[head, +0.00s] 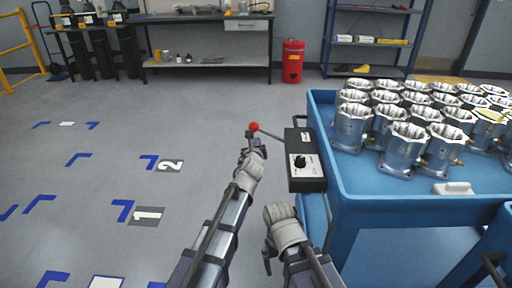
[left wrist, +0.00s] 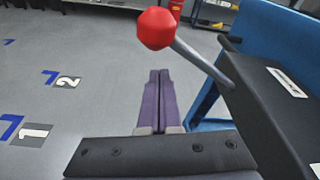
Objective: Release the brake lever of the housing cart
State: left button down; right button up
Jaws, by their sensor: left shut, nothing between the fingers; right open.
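The blue housing cart (head: 428,210) stands at the right. A black brake box (head: 305,160) with a dial is on its left side. The brake lever (head: 270,133) reaches left from the box and ends in a red knob (head: 253,126). In the left wrist view the red knob (left wrist: 156,28) shows at the top, its grey rod running down right to the box (left wrist: 285,105). My left gripper (head: 252,143) is just below the knob; its purple fingers (left wrist: 158,100) are shut and empty. My right gripper (head: 281,212) is lower, left of the cart, its fingers hard to make out.
Rows of metal housings (head: 408,148) stand on the cart top, with a white block (head: 453,189) near its front edge. Floor with blue marks is open at the left. A workbench (head: 205,64), a red bin (head: 292,61) and a shelf (head: 370,42) stand behind.

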pick_arm(q)
jog(key=p+v, duration=0.2)
jog(key=v, duration=0.7)
jog(key=shift+s+d+f, duration=0.2)
jog(key=shift+s+f, duration=0.05)
jog(key=shift+s, duration=0.2)
pick_arm(e)
jog(key=shift+a+r, duration=0.1)
jog(key=shift+r, duration=0.6)
pick_arm(q)
jog(key=shift+f, duration=0.1)
jog(key=s+a+f+n+g+y, duration=0.4)
jog(key=s+f+n+g, duration=0.6)
jog(key=n, duration=0.8)
jog(key=s+f+n+g+h, duration=0.1)
jog(key=s+f+n+g, duration=0.2)
jog(key=s+n, duration=0.4)
jog(key=s+f+n+g+h, duration=0.15)
jog(key=s+f+n, duration=0.25)
jog(key=s, duration=0.6)
notch_tip(320, 180, up, 29)
jog(key=n+g+p, duration=0.1)
jog(key=p, duration=2.8)
jog(key=shift+s+d, duration=0.2)
jog(key=shift+d, duration=0.2)
pick_arm(e)
notch_tip(320, 180, up, 29)
jog(key=shift+f, duration=0.15)
